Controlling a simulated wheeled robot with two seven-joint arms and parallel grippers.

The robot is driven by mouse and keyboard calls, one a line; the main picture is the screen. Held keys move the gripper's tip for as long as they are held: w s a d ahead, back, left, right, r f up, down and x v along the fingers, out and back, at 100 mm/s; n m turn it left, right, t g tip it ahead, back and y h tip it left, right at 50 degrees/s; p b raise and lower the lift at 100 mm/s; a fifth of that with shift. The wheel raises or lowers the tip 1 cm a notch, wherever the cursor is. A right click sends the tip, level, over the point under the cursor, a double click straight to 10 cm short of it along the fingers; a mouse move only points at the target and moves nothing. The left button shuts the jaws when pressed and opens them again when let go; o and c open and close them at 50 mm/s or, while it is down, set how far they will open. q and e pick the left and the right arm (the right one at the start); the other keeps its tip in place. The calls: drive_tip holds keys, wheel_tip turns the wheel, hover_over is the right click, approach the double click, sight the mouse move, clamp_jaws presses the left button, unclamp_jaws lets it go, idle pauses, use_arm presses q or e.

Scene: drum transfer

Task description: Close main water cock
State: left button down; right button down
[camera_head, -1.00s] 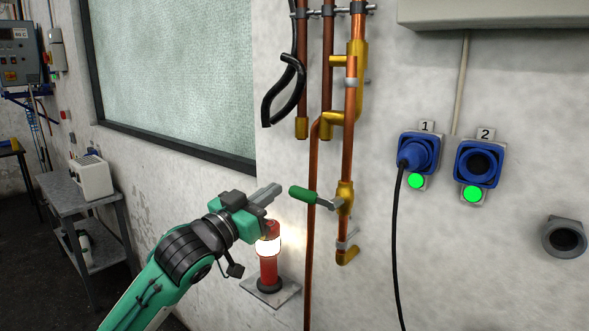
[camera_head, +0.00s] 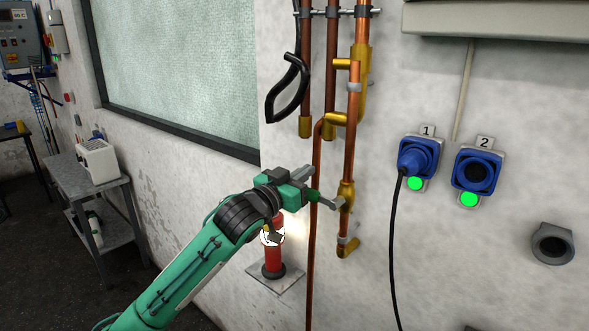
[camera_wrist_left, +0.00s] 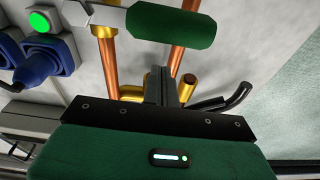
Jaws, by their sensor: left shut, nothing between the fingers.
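The main water cock (camera_head: 346,193) is a brass valve on the right-hand copper pipe. Its grey lever (camera_head: 330,203) points left and slightly up, ending in a green handle (camera_head: 314,196). In the head view my gripper hides most of that handle. My left gripper (camera_head: 306,172) is shut and empty, with its fingers just above and left of the handle. In the left wrist view the green handle (camera_wrist_left: 170,28) lies across the picture just beyond my shut fingertips (camera_wrist_left: 166,72). I cannot tell whether they touch. My right gripper is not in view.
A red lamp (camera_head: 273,255) on a wall shelf stands just below my gripper. A black hose (camera_head: 288,90) hangs above. Blue sockets (camera_head: 415,156) and a black cable (camera_head: 393,240) are on the right. The wall between pipes and cable is clear.

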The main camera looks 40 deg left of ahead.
sight(314, 197)
use_arm(q)
drive_tip(key=f, duration=0.3)
drive_tip(key=shift+s+p, duration=0.35)
drive_tip(key=shift+s, duration=0.05)
